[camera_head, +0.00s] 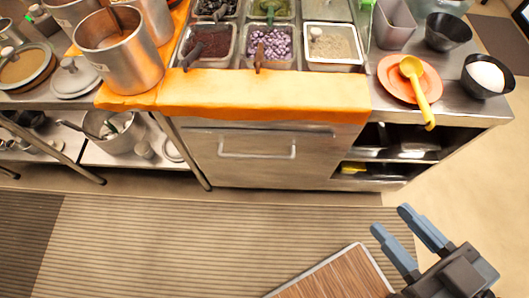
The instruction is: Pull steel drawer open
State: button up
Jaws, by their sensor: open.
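The steel drawer (275,168) is a flat metal front below the orange counter edge, in the middle of the head view. It looks shut, flush with the counter front. Its handle (257,154) is a horizontal steel bar near the top of the front. My gripper (391,219) is at the lower right, in front of and to the right of the drawer. Its two blue-grey fingers are apart, with nothing between them. It is well clear of the handle.
The counter bears topping pans (268,45), a steel pot (118,50), an orange plate (398,78) with a yellow ladle (416,85), and black bowls. Open shelves (410,142) are right of the drawer. The striped mat (180,245) in front is clear. A wood-topped surface (340,277) is at the bottom.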

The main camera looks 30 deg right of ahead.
jog(key=w+f+n+t+y+b, duration=0.1)
jog(key=w+f+n+b, duration=0.4)
jog(key=f, duration=0.6)
jog(key=w+f+n+t+y+b, duration=0.1)
jog(key=w+f+n+b, duration=0.4)
jog(key=f, duration=0.6)
jog(key=n+t+y+b, duration=0.2)
jog(key=n+y+b, duration=0.1)
jog(key=n+b, duration=0.8)
send_near(258, 156)
jog(key=w+n, duration=0.1)
jog(key=w, duration=0.2)
jog(key=x, duration=0.4)
jog(key=p+x, duration=0.1)
jog(key=x, duration=0.2)
jog(key=shift+a+f, duration=0.3)
jog(key=shift+a, duration=0.05)
grip_shut()
